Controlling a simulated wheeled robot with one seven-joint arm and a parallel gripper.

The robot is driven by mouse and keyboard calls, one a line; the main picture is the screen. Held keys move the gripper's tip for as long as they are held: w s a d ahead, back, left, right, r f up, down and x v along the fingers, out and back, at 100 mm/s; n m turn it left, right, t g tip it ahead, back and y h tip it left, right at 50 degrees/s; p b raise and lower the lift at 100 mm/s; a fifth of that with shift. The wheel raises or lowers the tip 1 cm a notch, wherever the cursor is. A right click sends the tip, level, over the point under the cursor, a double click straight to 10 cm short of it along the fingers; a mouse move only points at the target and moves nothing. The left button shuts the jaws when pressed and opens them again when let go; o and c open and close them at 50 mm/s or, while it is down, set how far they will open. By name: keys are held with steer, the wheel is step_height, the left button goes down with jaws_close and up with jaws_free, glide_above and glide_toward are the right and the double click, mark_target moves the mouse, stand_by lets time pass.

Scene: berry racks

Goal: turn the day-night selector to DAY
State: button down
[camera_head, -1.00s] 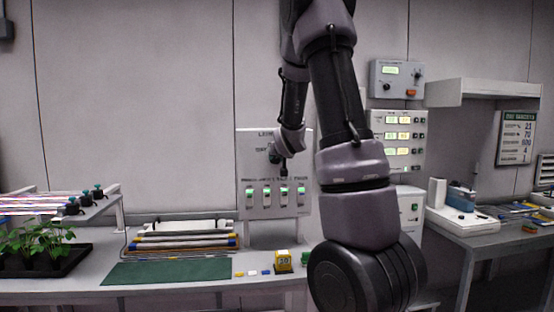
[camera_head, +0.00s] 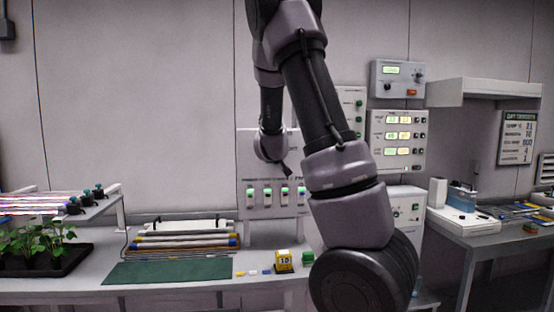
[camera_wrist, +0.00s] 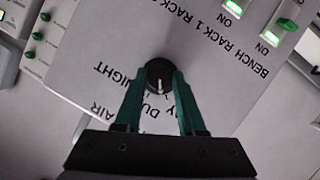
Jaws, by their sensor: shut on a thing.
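The day-night selector is a black round knob (camera_wrist: 159,76) with a pale pointer mark, on a light grey panel in the wrist view. The mark points down in that view, toward my palm. Turned lettering reading NIGHT lies left of the knob; lettering below it is partly covered by my fingers. My gripper (camera_wrist: 161,86) has its green fingers on both sides of the knob, shut on it. In the head view the panel (camera_head: 245,198) stands at the back of the bench, and my arm hides the knob and most of my gripper.
Lit green switches (camera_wrist: 233,8) sit at the upper right of the panel in the wrist view. In the head view, a yellow block (camera_head: 284,262) and a green mat (camera_head: 165,271) lie on the bench below. Another control box (camera_head: 398,140) is to the right.

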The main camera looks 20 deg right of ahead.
steer(key=shift+f+n+h, duration=0.1)
steer(key=shift+n+h, duration=0.5)
steer(key=shift+n, duration=0.3)
steer(key=c, duration=0.5)
jaws_free()
steer(key=v, duration=1.1)
steer(key=shift+w+f, duration=0.1)
